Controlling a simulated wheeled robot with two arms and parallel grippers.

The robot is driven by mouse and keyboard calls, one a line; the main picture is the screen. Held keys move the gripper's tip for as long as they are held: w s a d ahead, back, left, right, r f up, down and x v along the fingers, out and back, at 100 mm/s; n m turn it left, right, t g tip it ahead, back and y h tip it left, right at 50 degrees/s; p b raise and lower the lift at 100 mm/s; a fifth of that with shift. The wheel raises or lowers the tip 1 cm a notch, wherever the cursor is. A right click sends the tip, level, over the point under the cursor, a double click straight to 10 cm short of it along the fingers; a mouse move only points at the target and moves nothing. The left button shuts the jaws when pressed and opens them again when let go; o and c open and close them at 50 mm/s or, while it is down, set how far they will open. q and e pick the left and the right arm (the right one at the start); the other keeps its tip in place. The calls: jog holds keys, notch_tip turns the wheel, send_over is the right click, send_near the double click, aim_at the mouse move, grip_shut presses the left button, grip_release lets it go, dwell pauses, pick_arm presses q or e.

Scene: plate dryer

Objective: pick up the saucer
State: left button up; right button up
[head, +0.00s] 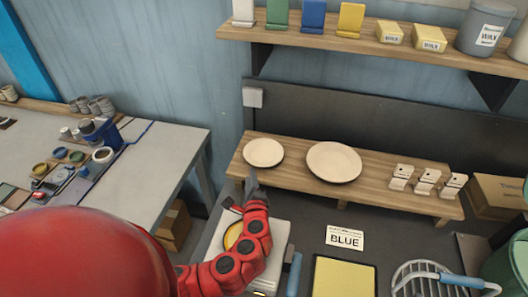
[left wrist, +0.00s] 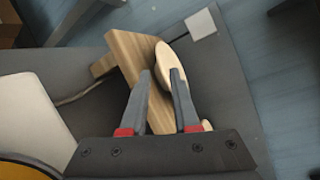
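The saucer, a small cream round plate (head: 264,152), lies flat near the left end of a raised wooden board (head: 395,196). A larger cream plate (head: 334,162) lies to its right. My left gripper (head: 252,182) is just in front of the saucer, slightly left of it in the head view. In the left wrist view the fingers (left wrist: 160,78) are apart, and the saucer (left wrist: 168,52) shows beyond them, partly hidden by the right finger. I cannot tell whether that finger touches it. My right gripper is not in view.
White clips (head: 427,180) stand at the board's right end. A shelf with wax tins (head: 485,28) hangs above. Below the board are a BLUE label (head: 345,238), a yellow pad (head: 343,277) and a wire basket (head: 420,280). A paint table (head: 165,155) stands left.

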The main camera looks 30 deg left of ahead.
aim_at(247, 157)
pick_arm(q)
jog(key=p+x, duration=0.1)
jog(key=x, duration=0.5)
jog(key=shift+w+a+f+p, duration=0.1)
jog(key=shift+w+a+p, duration=0.05)
jog(key=shift+p, duration=0.25)
jog(key=shift+w+a+p, duration=0.4)
jog(key=shift+w+p, duration=0.1)
jog(key=shift+w, duration=0.05)
jog(key=p+x, duration=0.1)
jog(key=x, duration=0.2)
jog(key=shift+f, duration=0.1)
jog(key=shift+w+a+f, duration=0.25)
jog(key=shift+w, duration=0.05)
grip_shut()
dwell(0.4)
